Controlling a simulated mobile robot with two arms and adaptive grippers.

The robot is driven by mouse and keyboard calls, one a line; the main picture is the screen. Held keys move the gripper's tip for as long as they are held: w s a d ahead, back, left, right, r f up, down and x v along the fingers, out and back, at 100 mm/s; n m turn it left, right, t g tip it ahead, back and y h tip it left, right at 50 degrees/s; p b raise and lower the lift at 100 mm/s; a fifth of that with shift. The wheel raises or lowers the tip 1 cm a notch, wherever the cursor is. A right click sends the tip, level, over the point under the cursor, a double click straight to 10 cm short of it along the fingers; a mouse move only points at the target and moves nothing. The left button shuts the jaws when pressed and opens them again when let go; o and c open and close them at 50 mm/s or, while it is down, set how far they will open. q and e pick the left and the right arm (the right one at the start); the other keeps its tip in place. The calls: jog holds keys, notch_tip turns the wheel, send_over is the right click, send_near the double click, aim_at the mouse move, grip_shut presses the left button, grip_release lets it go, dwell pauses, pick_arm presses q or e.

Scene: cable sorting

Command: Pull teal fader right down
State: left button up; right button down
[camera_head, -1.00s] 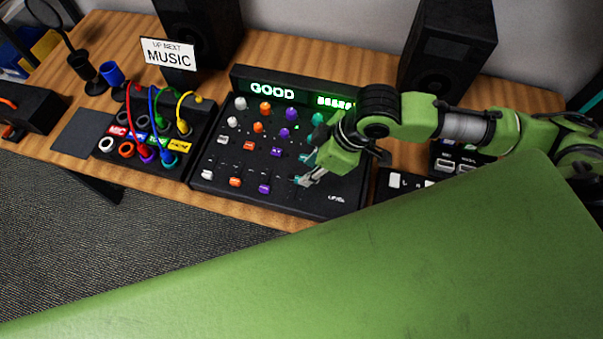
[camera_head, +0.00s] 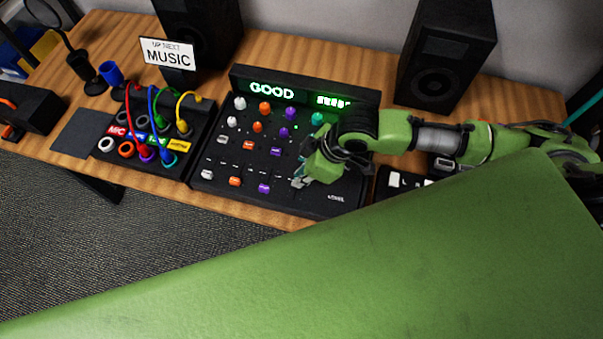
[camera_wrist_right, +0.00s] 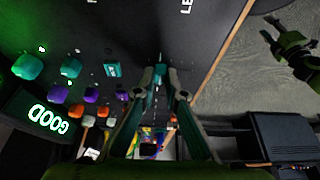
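The black mixer (camera_head: 222,189) has columns of white, orange, purple and teal knobs and fader caps. One teal fader cap shows clear of the fingers in the right wrist view (camera_wrist_right: 112,70). My right gripper (camera_head: 300,182) is low over the teal column, near the mixer's front edge. In the right wrist view, its fingertips (camera_wrist_right: 164,72) converge around another teal cap, in line with the first; this teal fader (camera_wrist_right: 160,70) is mostly hidden by them. In the head view the wrist hides most of the teal column. My left gripper is out of view.
A lit GOOD display (camera_head: 272,90) tops the mixer. A patch box (camera_head: 200,110) with coloured cables stands left of it. A speaker (camera_head: 446,55) stands behind my right arm, and a black controller (camera_head: 392,183) lies right of the mixer.

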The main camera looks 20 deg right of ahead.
aim_at(291, 197)
jog(key=s+a+p, duration=0.2)
jog(key=s, duration=0.1)
jog(key=shift+r, duration=0.15)
jog(key=shift+s+a, duration=0.3)
jog(key=shift+s, duration=0.05)
jog(key=c, duration=2.1)
grip_release()
jog(key=shift+w, duration=0.1)
jog(key=shift+d, duration=0.1)
jog(key=v, duration=1.1)
jog(key=shift+d+r, duration=0.2)
jog(key=shift+r, duration=0.1)
